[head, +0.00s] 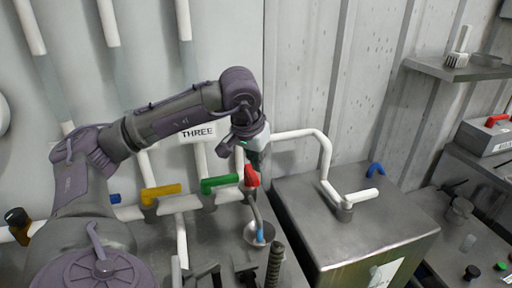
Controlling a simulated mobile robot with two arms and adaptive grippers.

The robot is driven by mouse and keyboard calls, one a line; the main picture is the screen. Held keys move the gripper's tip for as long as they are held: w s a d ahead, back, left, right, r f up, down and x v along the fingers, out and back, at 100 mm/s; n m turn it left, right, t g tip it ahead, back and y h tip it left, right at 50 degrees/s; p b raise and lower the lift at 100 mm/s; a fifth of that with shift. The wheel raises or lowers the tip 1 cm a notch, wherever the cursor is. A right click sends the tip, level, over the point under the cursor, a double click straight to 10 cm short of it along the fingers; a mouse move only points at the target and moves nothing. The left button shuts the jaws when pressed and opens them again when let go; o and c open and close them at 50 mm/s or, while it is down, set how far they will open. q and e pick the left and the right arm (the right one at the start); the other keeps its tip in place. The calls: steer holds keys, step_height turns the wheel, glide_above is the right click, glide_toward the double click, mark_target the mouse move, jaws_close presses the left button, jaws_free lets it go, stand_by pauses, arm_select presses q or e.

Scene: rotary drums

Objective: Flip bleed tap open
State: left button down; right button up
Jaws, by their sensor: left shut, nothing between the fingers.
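My left gripper (261,168) hangs down from my left arm near the middle of the head view. Its fingers are shut and hold nothing. A red tap handle (251,177) is right by the fingertips, partly behind them; I cannot tell whether they touch. A blue-grey spout (257,217) runs down below it to a round metal bowl (250,234). No label names the bleed tap; the red handle above this spout looks like it. The handle seems to point up, though its full shape is partly hidden. My right gripper is not in view.
A green handle (221,181) and a yellow handle (161,190) sit on the white pipe to the left. A metal tank (388,228) with a white lever (359,196) and a blue handle (376,170) stands on the right.

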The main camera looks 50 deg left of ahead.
arm_select(q)
steer(key=v, duration=0.6)
steer(key=shift+w+d+r, duration=0.2)
steer(key=shift+w+r, duration=0.05)
steer(key=shift+w, duration=0.15)
